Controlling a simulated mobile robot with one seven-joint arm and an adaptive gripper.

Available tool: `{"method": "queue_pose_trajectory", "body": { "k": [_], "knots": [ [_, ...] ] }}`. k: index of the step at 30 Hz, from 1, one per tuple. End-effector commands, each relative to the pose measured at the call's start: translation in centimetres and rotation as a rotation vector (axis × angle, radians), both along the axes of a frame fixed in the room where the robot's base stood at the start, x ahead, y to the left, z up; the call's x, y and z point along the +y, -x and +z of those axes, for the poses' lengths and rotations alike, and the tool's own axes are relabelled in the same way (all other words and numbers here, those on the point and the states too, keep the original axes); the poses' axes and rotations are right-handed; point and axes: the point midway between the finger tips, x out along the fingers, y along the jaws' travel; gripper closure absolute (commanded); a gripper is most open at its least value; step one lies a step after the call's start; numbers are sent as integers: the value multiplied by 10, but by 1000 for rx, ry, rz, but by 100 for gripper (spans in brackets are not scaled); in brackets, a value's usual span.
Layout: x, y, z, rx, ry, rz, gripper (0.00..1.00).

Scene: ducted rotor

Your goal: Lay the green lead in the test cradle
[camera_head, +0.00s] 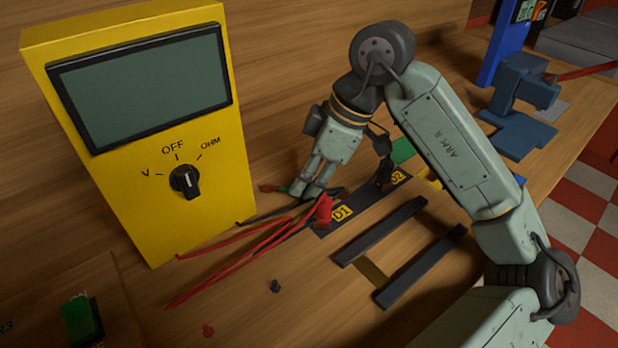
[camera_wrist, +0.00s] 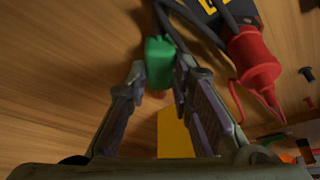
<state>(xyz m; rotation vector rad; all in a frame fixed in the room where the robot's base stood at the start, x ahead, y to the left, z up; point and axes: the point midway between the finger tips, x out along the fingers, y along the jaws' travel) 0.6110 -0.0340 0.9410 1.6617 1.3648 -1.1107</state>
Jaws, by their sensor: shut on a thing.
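The green lead's plug (camera_wrist: 159,62) sits between the fingertips of my gripper (camera_wrist: 155,80) in the wrist view, with a dark cable running up from it. My gripper is shut on it. In the head view my gripper (camera_head: 306,188) points down close to the wooden bench, left of a dark strip marked D1 and D2 (camera_head: 365,200); the plug is mostly hidden there. Two parallel dark bars (camera_head: 380,231) lie in front of the strip. No label tells which of these is the test cradle.
A yellow meter (camera_head: 140,210) stands upright at left. A red plug (camera_head: 324,209) with red and dark cables lies right beside my gripper. Small loose black (camera_head: 276,286) and red (camera_head: 208,330) parts lie in front. A blue vise-like block (camera_head: 520,105) stands at the back right.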

Motion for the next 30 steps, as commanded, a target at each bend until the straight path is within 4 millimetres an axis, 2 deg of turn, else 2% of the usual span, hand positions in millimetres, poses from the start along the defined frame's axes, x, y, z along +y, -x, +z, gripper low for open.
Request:
{"method": "queue_pose_trajectory", "body": {
  "k": [1, 2, 11, 22, 26, 30],
  "knots": [
    [0, 0, -4, 0, 0, -1, 100],
    [0, 0, -3, 0, 0, -1, 78],
    [0, 0, -2, 1, 0, 0, 59],
    [0, 0, 3, 0, -1, 0, 59],
    [-8, 1, 23, 0, 1, -4, 59],
    [-19, 3, 53, -1, 2, -5, 59]
  ]
}}
